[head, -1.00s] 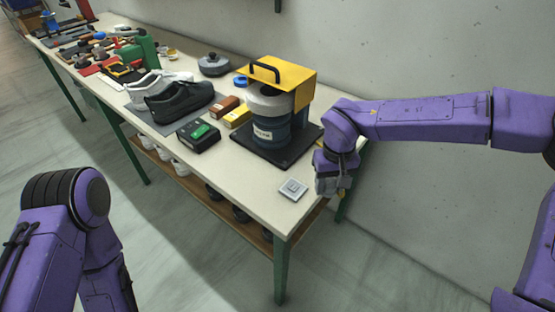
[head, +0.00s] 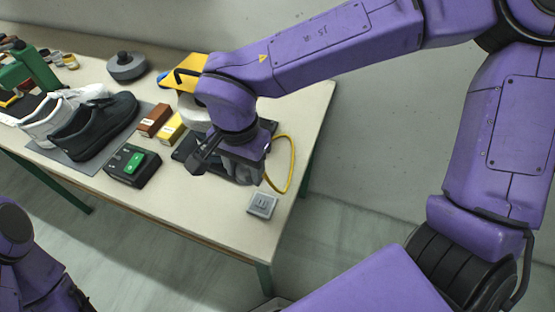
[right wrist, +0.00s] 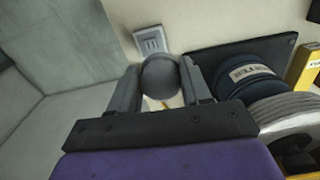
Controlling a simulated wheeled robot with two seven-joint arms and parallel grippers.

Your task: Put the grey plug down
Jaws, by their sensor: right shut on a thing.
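The grey plug (right wrist: 160,76) shows as a rounded grey body between the two fingers of my right gripper (right wrist: 160,88) in the right wrist view. The gripper is shut on it. In the head view my right gripper (head: 238,170) is over the near right end of the table, in front of the machine, and the plug cannot be made out clearly. A yellow cable (head: 291,165) loops beside the gripper. A square grey socket plate (head: 262,205) lies on the table near the corner, and also shows beyond the plug in the wrist view (right wrist: 151,41). My left gripper is out of view.
The machine with a yellow top (head: 183,73) and black base (head: 184,152) is partly hidden by my right arm. A black box with a green switch (head: 132,166), small brown (head: 154,120) and yellow (head: 171,128) boxes and shoes (head: 95,127) stand left. The front table strip is clear.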

